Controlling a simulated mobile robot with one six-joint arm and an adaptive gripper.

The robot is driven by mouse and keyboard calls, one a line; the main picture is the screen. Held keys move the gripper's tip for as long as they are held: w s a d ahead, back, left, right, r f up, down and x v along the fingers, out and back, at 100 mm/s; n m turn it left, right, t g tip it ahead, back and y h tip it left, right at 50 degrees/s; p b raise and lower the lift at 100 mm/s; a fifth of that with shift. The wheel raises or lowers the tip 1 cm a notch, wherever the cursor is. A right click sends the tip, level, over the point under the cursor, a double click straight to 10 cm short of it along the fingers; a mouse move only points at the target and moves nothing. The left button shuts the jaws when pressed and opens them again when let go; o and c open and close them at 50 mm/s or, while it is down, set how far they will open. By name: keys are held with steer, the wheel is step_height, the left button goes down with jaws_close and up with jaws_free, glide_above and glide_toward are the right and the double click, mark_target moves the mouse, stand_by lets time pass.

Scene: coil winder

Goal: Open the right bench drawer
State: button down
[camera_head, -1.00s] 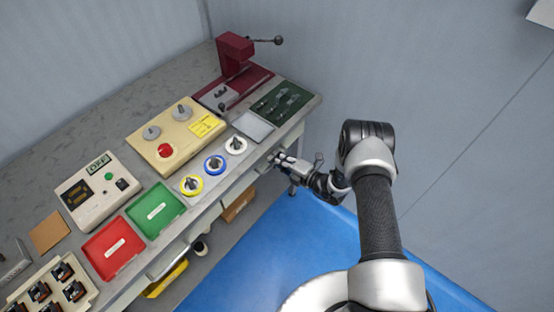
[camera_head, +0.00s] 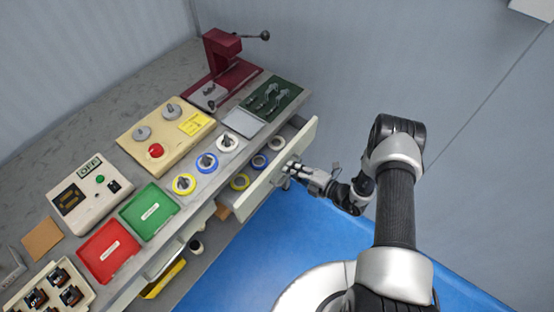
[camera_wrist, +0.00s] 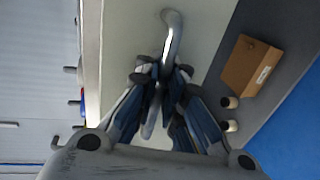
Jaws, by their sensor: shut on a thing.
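The right bench drawer (camera_head: 268,182) stands pulled out from the bench front in the head view, with a pale front panel. My gripper (camera_head: 293,168) is at the outer face of the drawer front. In the wrist view my gripper (camera_wrist: 160,75) is shut on the curved grey drawer handle (camera_wrist: 172,35), with the pale drawer front (camera_wrist: 125,35) behind it.
The bench top holds a red press (camera_head: 228,65), a beige panel with a red button (camera_head: 156,150), and red (camera_head: 108,252) and green (camera_head: 150,211) trays. A brown box (camera_wrist: 250,65) lies below the drawer. Blue floor (camera_head: 300,235) is open in front.

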steer(key=f+b+v, duration=0.1)
steer(key=f+v, duration=0.2)
steer(key=v, duration=1.2)
steer(key=shift+d, duration=0.3)
steer(key=shift+s, duration=0.1)
steer(key=c, duration=2)
jaws_free()
steer(key=v, duration=1.2)
steer(key=shift+f, duration=0.15)
